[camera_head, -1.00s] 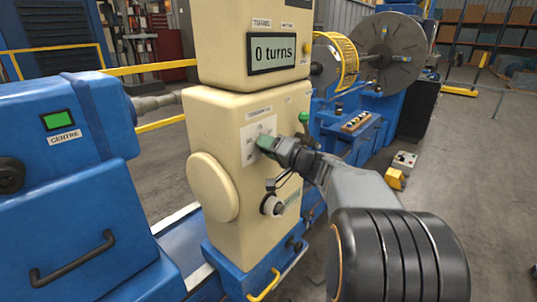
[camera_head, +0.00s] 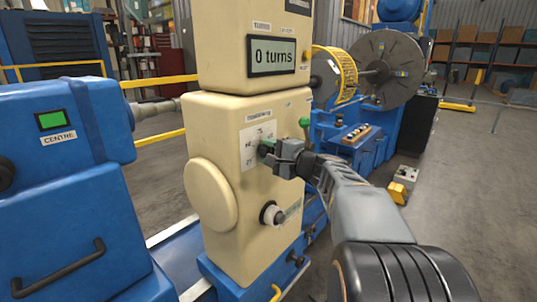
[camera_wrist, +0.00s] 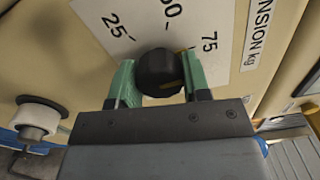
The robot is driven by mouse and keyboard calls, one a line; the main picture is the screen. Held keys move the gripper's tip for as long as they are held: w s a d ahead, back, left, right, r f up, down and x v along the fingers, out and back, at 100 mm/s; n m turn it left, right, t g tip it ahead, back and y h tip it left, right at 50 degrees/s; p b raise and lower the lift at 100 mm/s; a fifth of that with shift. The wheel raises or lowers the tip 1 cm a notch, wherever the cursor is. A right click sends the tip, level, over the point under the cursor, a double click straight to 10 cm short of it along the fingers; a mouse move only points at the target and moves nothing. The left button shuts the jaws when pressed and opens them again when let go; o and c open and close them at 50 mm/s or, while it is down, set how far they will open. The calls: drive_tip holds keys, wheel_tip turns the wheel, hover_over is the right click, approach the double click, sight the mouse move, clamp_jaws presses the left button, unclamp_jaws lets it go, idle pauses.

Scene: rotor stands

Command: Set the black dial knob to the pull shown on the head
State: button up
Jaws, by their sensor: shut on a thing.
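The black dial knob (camera_wrist: 160,72) sits on a white scale plate (camera_wrist: 105,22) on the cream head (camera_head: 235,115). My gripper (camera_wrist: 158,80) is shut on the knob, with one green finger on each side. The scale shows 25 at upper left, a partly cut-off number at the top and 75 at upper right. A yellow mark shows at the knob's upper right edge, towards 75. In the head view my gripper (camera_head: 267,152) covers the knob.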

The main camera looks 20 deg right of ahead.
drive_tip(key=shift+m, duration=0.3)
idle(0.4)
drive_tip(key=o, duration=0.9)
drive_tip(key=shift+s+d, duration=0.1)
drive_tip(key=b+v, duration=0.1)
drive_tip(key=v, duration=1.2)
drive_tip(key=shift+s+d+b, duration=0.15)
drive_tip(key=shift+s+b, duration=0.2)
